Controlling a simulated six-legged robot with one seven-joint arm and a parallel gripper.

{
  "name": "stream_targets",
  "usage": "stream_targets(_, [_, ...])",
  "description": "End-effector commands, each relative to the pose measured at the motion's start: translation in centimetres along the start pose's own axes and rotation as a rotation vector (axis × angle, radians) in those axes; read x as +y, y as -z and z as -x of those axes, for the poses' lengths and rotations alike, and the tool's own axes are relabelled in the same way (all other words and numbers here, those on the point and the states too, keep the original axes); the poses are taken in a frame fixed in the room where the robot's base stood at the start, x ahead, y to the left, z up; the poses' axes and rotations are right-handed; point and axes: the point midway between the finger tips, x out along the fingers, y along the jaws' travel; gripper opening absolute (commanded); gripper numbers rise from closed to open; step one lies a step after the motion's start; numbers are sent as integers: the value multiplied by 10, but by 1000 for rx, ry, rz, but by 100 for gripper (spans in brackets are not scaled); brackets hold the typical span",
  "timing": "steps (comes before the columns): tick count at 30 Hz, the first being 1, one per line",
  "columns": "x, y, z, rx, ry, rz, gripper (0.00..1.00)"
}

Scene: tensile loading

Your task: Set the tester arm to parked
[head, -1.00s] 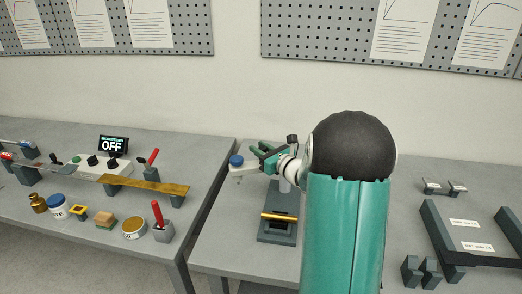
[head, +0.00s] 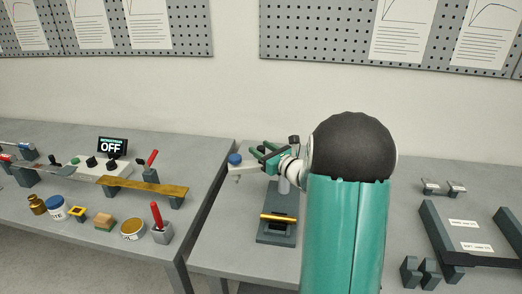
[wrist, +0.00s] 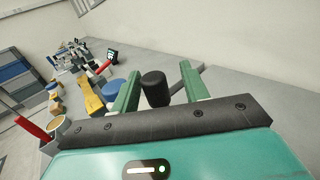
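The tester (head: 262,238) stands on the right-hand bench, with a dark base and a brass bar across it. Its light grey arm (head: 247,166) reaches left and carries a blue cap (head: 235,159), which also shows in the wrist view (wrist: 113,90). My gripper (head: 266,153) is over the tester arm, to the right of the blue cap. In the wrist view its green fingers (wrist: 157,90) are apart, with a black knob (wrist: 155,86) between them. A gap shows on the knob's right side; contact on the left is unclear. My arm hides part of the tester.
The left bench holds a screen reading OFF (head: 112,147), a long brass-coloured bar (head: 140,186), jars and a red-handled tool (head: 157,216). A dark frame (head: 436,232) stands on the right. A gap separates the benches. Bench space left of the tester is clear.

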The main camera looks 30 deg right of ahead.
Motion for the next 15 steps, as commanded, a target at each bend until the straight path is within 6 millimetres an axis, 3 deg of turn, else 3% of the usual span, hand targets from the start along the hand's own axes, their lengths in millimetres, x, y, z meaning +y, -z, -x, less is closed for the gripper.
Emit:
stream_targets(8, [2, 0, 6, 1, -5, -1, 45])
stream_targets(15, [2, 0, 49, 0, -3, 0, 45])
